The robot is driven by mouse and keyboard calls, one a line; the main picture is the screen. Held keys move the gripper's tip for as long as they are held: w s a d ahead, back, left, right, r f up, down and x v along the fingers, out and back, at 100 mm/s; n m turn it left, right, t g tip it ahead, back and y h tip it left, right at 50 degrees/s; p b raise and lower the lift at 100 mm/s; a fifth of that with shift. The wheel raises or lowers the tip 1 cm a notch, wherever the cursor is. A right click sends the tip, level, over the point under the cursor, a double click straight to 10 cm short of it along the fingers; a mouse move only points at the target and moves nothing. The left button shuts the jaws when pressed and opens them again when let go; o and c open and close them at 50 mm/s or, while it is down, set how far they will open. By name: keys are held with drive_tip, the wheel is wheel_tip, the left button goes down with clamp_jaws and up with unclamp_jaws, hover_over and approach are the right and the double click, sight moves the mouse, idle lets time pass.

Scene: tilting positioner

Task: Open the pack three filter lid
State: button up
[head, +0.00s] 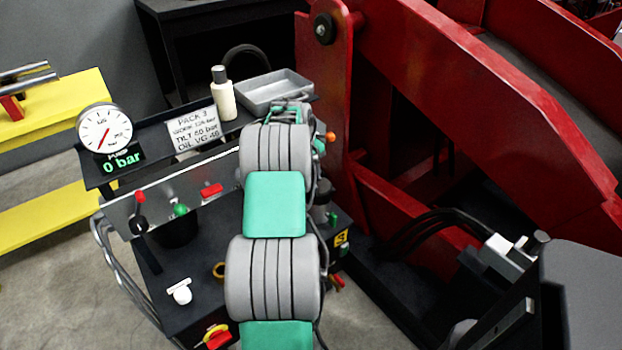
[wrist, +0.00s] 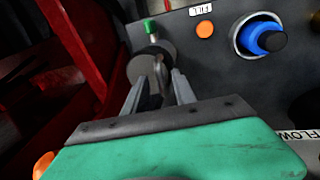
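In the wrist view, a round dark grey lid (wrist: 151,58) with an upright handle (wrist: 160,74) on its near side lies just past my fingertips. I take it for the filter lid. My gripper (wrist: 158,82) has its two fingers apart, one on each side of the handle. I see no clear contact with it.
A green knob (wrist: 151,27) stands just behind the lid. An orange button (wrist: 205,29) and a blue knob (wrist: 262,38) are to the right. The gauge (head: 104,128) display reads 0 bar. A bottle (head: 223,93) and grey tray (head: 275,90) stand behind. Red machine arms (head: 440,80) rise at right.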

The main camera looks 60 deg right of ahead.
drive_tip(key=shift+c, duration=0.5)
clamp_jaws()
drive_tip(key=shift+r, duration=0.1)
idle(0.8)
